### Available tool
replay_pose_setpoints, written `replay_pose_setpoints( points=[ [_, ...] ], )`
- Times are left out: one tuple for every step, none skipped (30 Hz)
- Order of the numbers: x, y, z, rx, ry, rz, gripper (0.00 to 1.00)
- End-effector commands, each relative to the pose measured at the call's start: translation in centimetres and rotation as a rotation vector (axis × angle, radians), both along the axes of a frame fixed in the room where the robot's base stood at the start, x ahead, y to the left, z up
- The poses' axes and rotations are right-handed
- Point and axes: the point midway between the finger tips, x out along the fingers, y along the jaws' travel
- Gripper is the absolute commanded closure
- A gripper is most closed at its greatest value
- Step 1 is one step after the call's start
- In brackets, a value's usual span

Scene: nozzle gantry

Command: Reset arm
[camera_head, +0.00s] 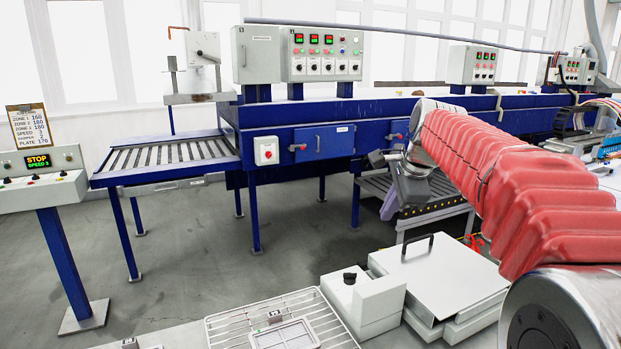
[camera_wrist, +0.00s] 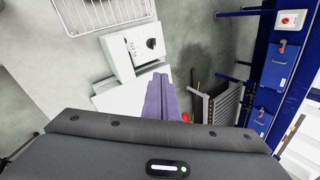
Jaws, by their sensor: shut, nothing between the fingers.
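My arm in its red sleeve reaches in from the right in the head view. It ends in my grey gripper with purple fingers (camera_head: 388,212), which hang down in front of the blue machine. In the wrist view the purple fingers (camera_wrist: 161,92) stand together, shut, with nothing seen between them. My gripper is in the air, beyond the white box with the black handle (camera_head: 440,275) as seen from the head.
A wire rack (camera_head: 225,327) and a small white unit with a black knob (camera_head: 350,277) stand in front. The long blue machine (camera_head: 400,115) with control boxes runs along the back. A control stand (camera_head: 40,190) reads STOP. Floor between is clear.

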Motion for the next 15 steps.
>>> replay_pose_setpoints(
  points=[
    [-1.5,0.2,0.1,-0.030,-0.006,0.042,1.00],
    [-2.2,0.3,0.1,-0.049,-0.008,0.068,1.00],
    [-3.2,0.5,0.0,-0.073,-0.011,0.103,1.00],
    [-4.0,0.6,0.0,-0.092,-0.015,0.129,1.00],
    [-4.7,0.7,-0.1,-0.111,-0.017,0.157,1.00],
    [-5.8,0.8,-0.2,-0.135,-0.020,0.192,1.00],
    [-6.6,0.9,-0.3,-0.154,-0.022,0.219,1.00],
    [-7.3,0.9,-0.5,-0.173,-0.023,0.246,1.00],
    [-8.4,1.0,-0.7,-0.198,-0.026,0.281,1.00],
    [-9.2,1.1,-0.8,-0.216,-0.029,0.308,1.00],
    [-9.9,1.1,-1.0,-0.233,-0.032,0.334,1.00],
    [-10.9,1.2,-1.2,-0.258,-0.034,0.370,1.00],
    [-11.7,1.3,-1.4,-0.276,-0.035,0.397,1.00],
    [-12.5,1.3,-1.7,-0.295,-0.037,0.425,1.00],
    [-13.6,1.4,-2.0,-0.320,-0.038,0.461,1.00]
  ],
)
